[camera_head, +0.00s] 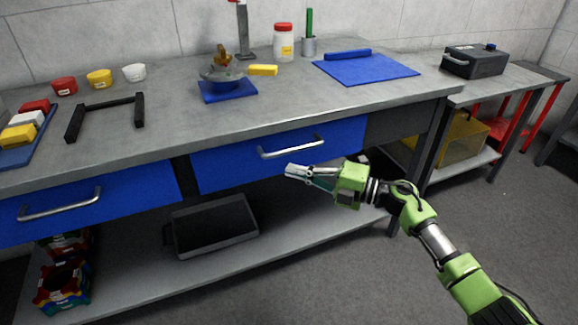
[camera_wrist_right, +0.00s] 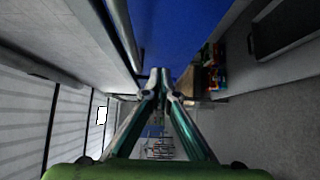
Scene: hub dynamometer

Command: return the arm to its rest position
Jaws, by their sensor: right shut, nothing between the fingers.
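My right arm comes in from the lower right in the head view, with green and grey links. Its gripper (camera_head: 297,171) is shut and empty, in front of the right blue drawer (camera_head: 235,160) and just below that drawer's metal handle (camera_head: 291,147). It looks apart from the handle, though the exact gap is hard to tell. In the right wrist view the gripper (camera_wrist_right: 160,72) shows its two fingers meeting at the tips, with a blue drawer front (camera_wrist_right: 185,30) beyond them. My left gripper is not in view.
The grey workbench (camera_head: 300,95) carries a blue mat (camera_head: 365,68), small cups and a black frame (camera_head: 105,115). A grey tray (camera_head: 215,228) sits on the lower shelf. A black case (camera_head: 473,61) stands on the right table. The floor (camera_head: 500,215) at right is clear.

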